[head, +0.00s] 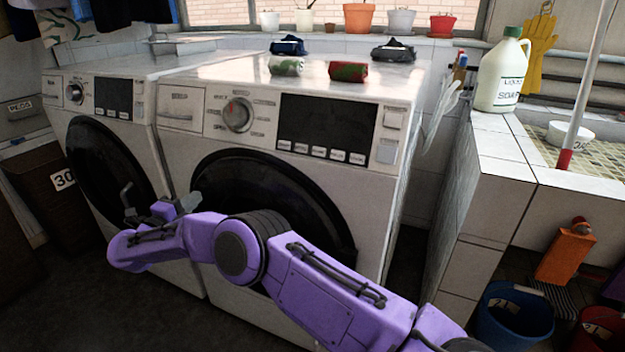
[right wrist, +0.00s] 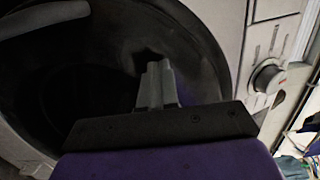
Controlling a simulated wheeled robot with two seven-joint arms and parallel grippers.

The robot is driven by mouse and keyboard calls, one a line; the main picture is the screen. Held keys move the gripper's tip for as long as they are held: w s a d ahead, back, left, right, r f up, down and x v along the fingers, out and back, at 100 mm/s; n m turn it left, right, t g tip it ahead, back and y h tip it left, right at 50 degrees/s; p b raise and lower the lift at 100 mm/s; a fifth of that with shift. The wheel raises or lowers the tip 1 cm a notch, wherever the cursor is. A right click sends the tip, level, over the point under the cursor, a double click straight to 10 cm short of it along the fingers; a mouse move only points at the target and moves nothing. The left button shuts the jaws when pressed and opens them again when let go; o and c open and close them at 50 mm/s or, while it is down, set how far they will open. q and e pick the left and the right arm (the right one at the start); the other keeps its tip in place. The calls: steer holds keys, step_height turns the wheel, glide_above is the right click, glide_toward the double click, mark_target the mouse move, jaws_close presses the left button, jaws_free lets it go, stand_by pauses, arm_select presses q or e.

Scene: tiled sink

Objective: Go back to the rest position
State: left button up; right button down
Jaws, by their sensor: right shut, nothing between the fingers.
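My right arm, purple, reaches in from the bottom right of the head view and crosses in front of the washing machine (head: 330,100). My right gripper (head: 188,200) is at the arm's far end, in front of the machines between their two round doors. In the right wrist view the right gripper (right wrist: 158,72) is shut with nothing in it, in front of a dark round door (right wrist: 60,80). A control knob (right wrist: 268,78) shows to its right. My left gripper is not in view.
A second washing machine (head: 110,150) stands at the left. A white soap jug (head: 502,75) is on the tiled ledge (head: 497,140) at the right. Buckets (head: 513,318) and an orange bottle (head: 565,255) are low at the right. Dark floor (head: 110,300) lies open at the lower left.

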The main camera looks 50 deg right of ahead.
steer(key=s+a+f+n+t+y, duration=0.1)
steer(key=a+f+n+t, duration=0.15)
steer(key=a, duration=0.45)
steer(key=s+a+f+n+t+y, duration=0.1)
steer(key=a+n+t, duration=0.15)
steer(key=a, duration=0.55)
steer(key=s+d+f+n+t+y, duration=0.1)
steer(key=s+f+n+y, duration=0.3)
steer(key=f+n, duration=0.4)
steer(key=s+d+f+n+t+y, duration=0.1)
steer(key=s+f+n+t+y, duration=0.25)
steer(key=f, duration=0.65)
steer(key=s+d+f+n+g+y, duration=0.35)
steer(key=s+f+n+g, duration=0.2)
steer(key=s+f, duration=0.45)
steer(key=s+d+f+n+g, duration=0.1)
steer(key=s+d+g, duration=0.2)
steer(key=s, duration=0.7)
steer(key=s+d+n+g, duration=0.1)
steer(key=s+d+g, duration=0.15)
steer(key=s, duration=0.85)
steer(key=s+d+f+n+g, duration=0.15)
steer(key=s+d, duration=0.25)
steer(key=s, duration=0.6)
step_height(320, 180, up, 20)
steer(key=p, duration=2)
steer(key=shift+w+d+f+m+g, duration=0.15)
steer(key=shift+w+d+m+g, duration=0.1)
steer(key=shift+m+g, duration=0.15)
